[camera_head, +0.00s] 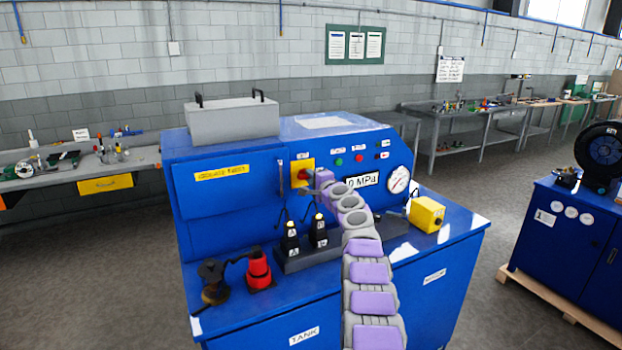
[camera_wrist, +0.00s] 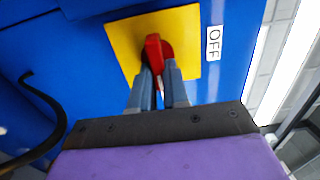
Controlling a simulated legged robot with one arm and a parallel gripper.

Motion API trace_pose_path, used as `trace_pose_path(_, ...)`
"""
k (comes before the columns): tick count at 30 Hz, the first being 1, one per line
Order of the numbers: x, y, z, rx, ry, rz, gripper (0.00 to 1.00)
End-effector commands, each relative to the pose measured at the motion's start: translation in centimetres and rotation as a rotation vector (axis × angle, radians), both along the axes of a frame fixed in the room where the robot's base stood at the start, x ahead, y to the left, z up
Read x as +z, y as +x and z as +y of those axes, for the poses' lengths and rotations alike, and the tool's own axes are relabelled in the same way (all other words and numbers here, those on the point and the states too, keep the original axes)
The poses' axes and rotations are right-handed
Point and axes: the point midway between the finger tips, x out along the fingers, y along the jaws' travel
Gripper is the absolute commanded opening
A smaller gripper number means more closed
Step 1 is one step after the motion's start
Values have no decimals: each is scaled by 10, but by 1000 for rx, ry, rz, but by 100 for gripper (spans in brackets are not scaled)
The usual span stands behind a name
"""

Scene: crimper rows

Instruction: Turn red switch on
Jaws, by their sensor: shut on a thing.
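The red switch (camera_wrist: 154,48) sits on a yellow square plate (camera_wrist: 185,28) on the blue front panel, and its handle stands roughly upright in the wrist view. A white "OFF" label (camera_wrist: 214,42) is to the right of the plate. My gripper (camera_wrist: 157,72) is shut on the lower part of the red handle, with one grey finger on each side. In the head view the red switch (camera_head: 303,175) shows small on its yellow plate (camera_head: 296,166), with the end of my arm covering part of it.
The blue machine (camera_head: 225,235) carries a pressure gauge (camera_head: 398,179), a "0 MPa" display (camera_head: 362,181) and small buttons right of the switch. Two black levers (camera_head: 291,240), a red part (camera_head: 258,268) and a yellow block (camera_head: 427,214) stand on its ledge. A black cable (camera_wrist: 48,105) hangs left in the wrist view.

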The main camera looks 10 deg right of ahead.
Motion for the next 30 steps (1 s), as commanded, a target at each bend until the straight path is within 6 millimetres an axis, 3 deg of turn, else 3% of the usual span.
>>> trace_pose_path(11, -1, 0, -2, -3, 5, 3, 0)
trace_pose_path(12, -1, 0, -2, -3, 5, 3, 17)
trace_pose_path(19, 0, 0, 0, -1, 5, 2, 39)
trace_pose_path(30, 1, -2, 0, 0, 2, 1, 40)
